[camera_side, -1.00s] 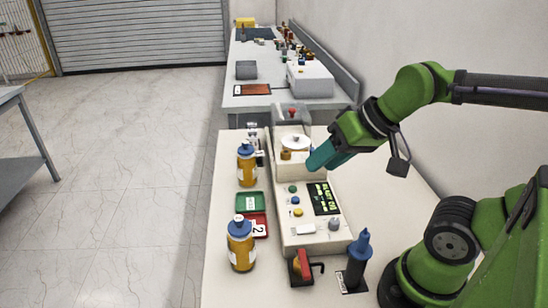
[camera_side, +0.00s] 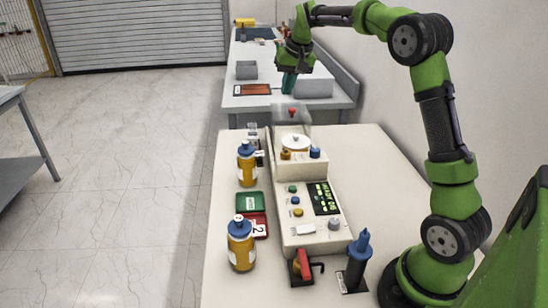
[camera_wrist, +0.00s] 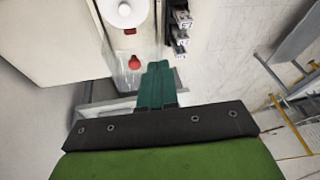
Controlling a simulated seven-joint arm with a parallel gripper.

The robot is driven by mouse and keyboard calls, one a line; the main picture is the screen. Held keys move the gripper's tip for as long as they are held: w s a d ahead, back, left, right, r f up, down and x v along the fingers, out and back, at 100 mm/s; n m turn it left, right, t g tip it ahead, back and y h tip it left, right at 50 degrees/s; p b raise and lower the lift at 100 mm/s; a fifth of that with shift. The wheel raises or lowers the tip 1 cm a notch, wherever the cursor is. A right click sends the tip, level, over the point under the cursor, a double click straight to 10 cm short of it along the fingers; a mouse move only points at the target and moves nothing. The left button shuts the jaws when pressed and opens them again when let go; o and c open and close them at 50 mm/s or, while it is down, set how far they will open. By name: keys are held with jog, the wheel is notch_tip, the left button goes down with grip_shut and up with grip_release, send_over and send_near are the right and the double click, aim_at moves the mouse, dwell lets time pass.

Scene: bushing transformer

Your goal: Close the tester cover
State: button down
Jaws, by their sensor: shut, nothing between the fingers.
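The tester (camera_side: 310,220) is a long beige unit with buttons and a lit display on the table. Its clear cover (camera_side: 304,117) with a red knob (camera_side: 292,111) stands raised at the far end, behind a white round disc (camera_side: 295,142). The disc is uncovered. My gripper (camera_side: 289,88) is shut and empty, above and beyond the cover's far side. In the wrist view, the shut teal fingers (camera_wrist: 157,75) point down close beside the red knob (camera_wrist: 133,63) and the clear cover. I cannot tell whether they touch the cover.
Two yellow bottles with blue caps (camera_side: 246,166) and green and red trays (camera_side: 250,203) stand left of the tester. A blue tool in a black holder (camera_side: 357,262) is at the front right. A second bench (camera_side: 245,102) lies behind.

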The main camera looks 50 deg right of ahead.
jog(key=h, duration=0.1)
send_over(290, 115)
notch_tip(290, 115, down, 2)
jog(key=shift+r, duration=1.35)
jog(key=shift+g+h, duration=0.3)
jog(key=x, duration=1)
jog(key=shift+w+d+r, duration=0.2)
jog(key=shift+w+d, duration=0.05)
jog(key=shift+d, duration=0.05)
jog(key=shift+s+a+r, duration=0.15)
jog(key=shift+s+r, duration=0.05)
jog(key=shift+s+a+f, duration=0.2)
jog(key=shift+s+a, duration=0.3)
jog(key=shift+s, duration=0.2)
jog(key=shift+s+a+f, duration=0.2)
jog(key=shift+s+a, duration=0.35)
jog(key=shift+s, duration=0.15)
